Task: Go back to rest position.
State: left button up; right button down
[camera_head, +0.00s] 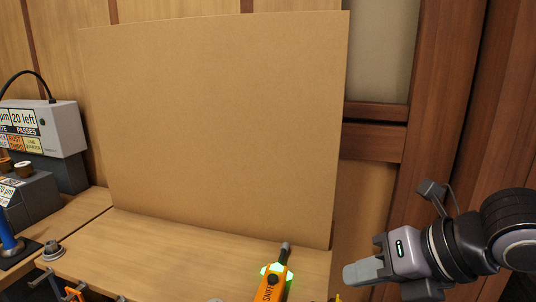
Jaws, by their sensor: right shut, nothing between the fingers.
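My right gripper (362,272) is at the lower right of the head view, its arm coming in from the right edge. Its grey fingers point left and are shut, with nothing between them. It is just right of the wooden table (190,243), apart from the orange device. My left gripper is not in this view.
An orange handheld device (270,287) with a dark tip and green glow is at the table's front. A large brown board (215,125) stands behind. At left are a grey labelled box (62,130), a dark unit (35,198) and a small metal knob (51,249). The table's middle is clear.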

jog(key=s+a+g+y+p, duration=0.1)
jog(key=s+a+g+y, duration=0.45)
jog(key=a+y, duration=0.35)
jog(key=w+d+m+t+y+p, duration=0.1)
jog(key=w+d+m+t+y, duration=0.3)
jog(key=m+t, duration=1)
jog(key=w+d+f+m+t+h, duration=0.1)
jog(key=d+f+m+t+h, duration=0.1)
jog(key=d+f+m+h, duration=0.35)
jog(key=w+d+f+m+t+h, duration=0.2)
jog(key=f+m+h, duration=0.5)
jog(key=m, duration=0.1)
jog(key=s+d+f+m+g+h, duration=0.2)
jog(key=s+f, duration=0.4)
jog(key=f, duration=0.4)
jog(key=s+d+f+m+g+h+p, duration=0.1)
jog(key=s+f+m+g, duration=0.4)
jog(key=f, duration=0.6)
jog(key=shift+s+d+g+h, duration=0.55)
jog(key=shift+s+d+h, duration=0.35)
jog(key=shift+s+h, duration=0.3)
